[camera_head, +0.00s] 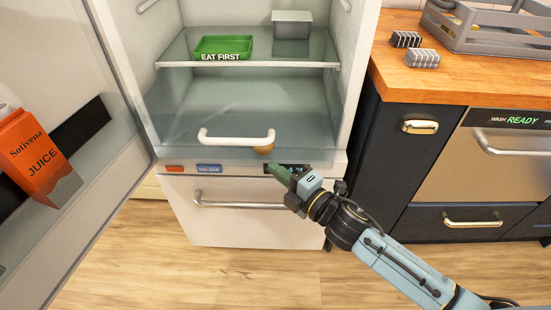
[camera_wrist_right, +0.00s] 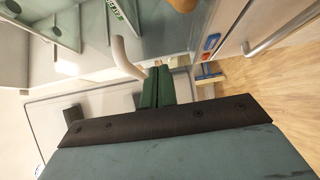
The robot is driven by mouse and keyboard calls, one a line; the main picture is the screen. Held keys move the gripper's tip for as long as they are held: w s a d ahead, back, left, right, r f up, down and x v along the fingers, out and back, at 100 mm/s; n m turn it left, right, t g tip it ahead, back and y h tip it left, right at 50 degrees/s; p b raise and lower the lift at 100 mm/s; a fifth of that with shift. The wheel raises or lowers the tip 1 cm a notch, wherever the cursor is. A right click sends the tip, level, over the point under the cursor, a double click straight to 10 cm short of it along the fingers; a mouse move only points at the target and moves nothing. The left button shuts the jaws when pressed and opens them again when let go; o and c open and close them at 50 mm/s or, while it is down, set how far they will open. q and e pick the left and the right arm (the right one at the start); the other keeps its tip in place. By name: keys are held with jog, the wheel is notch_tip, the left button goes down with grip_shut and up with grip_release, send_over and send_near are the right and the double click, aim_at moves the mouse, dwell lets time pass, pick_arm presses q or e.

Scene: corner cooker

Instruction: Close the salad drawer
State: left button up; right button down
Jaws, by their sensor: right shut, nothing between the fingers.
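The salad drawer (camera_head: 210,112) is a see-through drawer low in the open fridge, with a white bar handle (camera_head: 236,138) at its front. It looks pulled out, but its clear edges are hard to make out. A round brown item (camera_head: 264,149) shows by the handle's right end. My right gripper (camera_head: 278,172) has green fingers that are shut and empty. Its tips are just below and right of the handle in the head view. In the right wrist view, the shut fingers (camera_wrist_right: 157,88) are close to the white handle (camera_wrist_right: 128,58); I cannot tell whether they touch. My left gripper is not in view.
The open fridge door (camera_head: 100,215) with a juice carton (camera_head: 38,155) is at the left. A green "EAT FIRST" tray (camera_head: 222,47) and a grey container (camera_head: 292,26) sit on the shelf above. A lower drawer with a metal handle (camera_head: 235,205) is below. Dark cabinets (camera_head: 405,170) stand right.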

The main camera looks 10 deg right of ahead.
aim_at(265, 148)
jog(key=w+b, duration=0.1)
jog(key=w, duration=0.2)
jog(key=shift+w+d, duration=0.1)
jog(key=shift+w, duration=0.3)
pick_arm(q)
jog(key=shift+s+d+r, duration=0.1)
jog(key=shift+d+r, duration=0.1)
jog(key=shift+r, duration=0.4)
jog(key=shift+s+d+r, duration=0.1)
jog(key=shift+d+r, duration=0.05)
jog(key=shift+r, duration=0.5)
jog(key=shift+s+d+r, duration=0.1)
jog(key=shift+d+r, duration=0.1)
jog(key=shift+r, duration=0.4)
pick_arm(e)
jog(key=shift+w+d, duration=0.2)
jog(key=shift+w, duration=0.4)
jog(key=shift+w, duration=0.1)
